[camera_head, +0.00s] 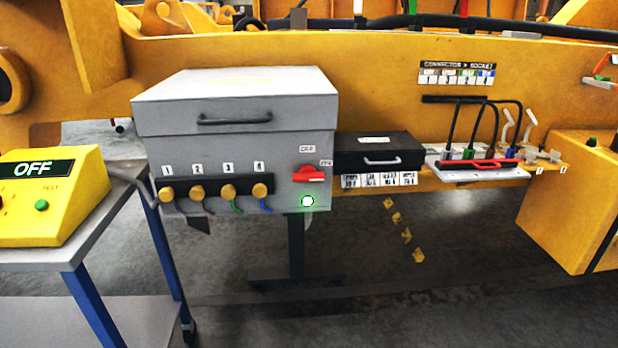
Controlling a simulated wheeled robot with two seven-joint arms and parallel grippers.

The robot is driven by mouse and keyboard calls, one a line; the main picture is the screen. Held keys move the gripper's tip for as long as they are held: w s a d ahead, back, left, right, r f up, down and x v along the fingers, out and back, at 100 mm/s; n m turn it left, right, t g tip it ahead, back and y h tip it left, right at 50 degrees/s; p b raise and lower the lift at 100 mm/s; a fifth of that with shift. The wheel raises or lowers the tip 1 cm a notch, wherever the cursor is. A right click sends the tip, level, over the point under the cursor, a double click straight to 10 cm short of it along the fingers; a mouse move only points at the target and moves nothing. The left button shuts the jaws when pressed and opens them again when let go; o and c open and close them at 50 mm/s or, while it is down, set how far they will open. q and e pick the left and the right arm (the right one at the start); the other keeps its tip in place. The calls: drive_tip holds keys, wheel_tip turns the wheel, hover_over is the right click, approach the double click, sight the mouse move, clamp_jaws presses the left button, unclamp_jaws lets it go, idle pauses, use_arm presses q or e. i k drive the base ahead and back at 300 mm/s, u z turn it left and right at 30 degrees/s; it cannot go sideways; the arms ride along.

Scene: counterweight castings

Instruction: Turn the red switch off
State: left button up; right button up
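The red switch (309,174) is on the lower right of the front of a grey metal box (240,150). Its handle lies roughly level, pointing to the right. A small label (307,149) sits above it and another (326,162) at its upper right; both are too small to read surely. A round lamp (307,201) below the switch glows green-white. Neither of my grippers shows in the head view.
Yellow knobs (228,191) numbered 1 to 4 line the box front. A yellow tester reading OFF (50,195) stands on a cart (80,247) at left. A black case (377,152) and a white connector tray (478,172) are at right. Open floor lies in front.

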sight(308, 173)
drive_tip(key=k, duration=1.25)
drive_tip(key=u, duration=0.85)
drive_tip(key=i, duration=1.35)
drive_tip(key=z, duration=0.4)
